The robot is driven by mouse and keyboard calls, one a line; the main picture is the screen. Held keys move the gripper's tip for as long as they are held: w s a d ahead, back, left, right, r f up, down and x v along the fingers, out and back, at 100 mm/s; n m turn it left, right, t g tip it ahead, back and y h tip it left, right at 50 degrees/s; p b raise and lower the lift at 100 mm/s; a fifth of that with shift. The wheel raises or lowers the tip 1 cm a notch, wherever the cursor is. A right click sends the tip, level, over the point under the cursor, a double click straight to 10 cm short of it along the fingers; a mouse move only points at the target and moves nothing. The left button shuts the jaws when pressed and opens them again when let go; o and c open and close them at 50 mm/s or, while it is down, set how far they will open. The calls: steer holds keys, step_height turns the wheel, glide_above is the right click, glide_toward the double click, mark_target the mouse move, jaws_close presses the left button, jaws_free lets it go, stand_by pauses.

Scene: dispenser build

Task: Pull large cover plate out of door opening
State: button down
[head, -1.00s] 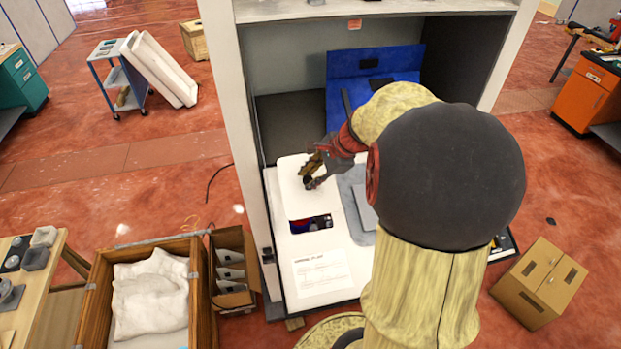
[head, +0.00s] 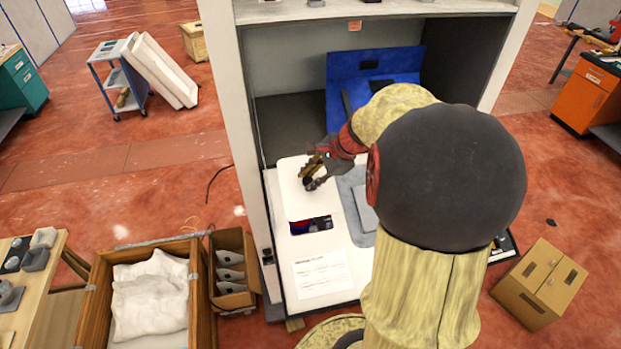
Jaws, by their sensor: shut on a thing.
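The large cover plate (head: 293,198) is a white panel with rounded corners at the upper left of the lowered white door (head: 335,285). Below its lower edge, part of a dark door opening (head: 312,225) shows, with red and blue parts inside. My gripper (head: 309,183) is shut on the cover plate near its right middle. I cannot tell how far the plate is lifted from the door.
The dispenser cabinet (head: 231,130) stands open behind the door, with a blue panel (head: 375,62) inside. A wooden crate with white sacking (head: 150,300) and an open cardboard box (head: 232,262) stand left. A closed carton (head: 540,285) stands right.

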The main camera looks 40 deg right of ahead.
step_height(320, 180, up, 6)
steer(key=s+a+p, duration=0.1)
steer(key=s+p, duration=0.1)
steer(key=p, duration=0.2)
steer(key=shift+a+r, duration=0.2)
steer(key=shift+r, duration=0.05)
stand_by(0.3)
steer(key=shift+s, duration=0.1)
stand_by(0.4)
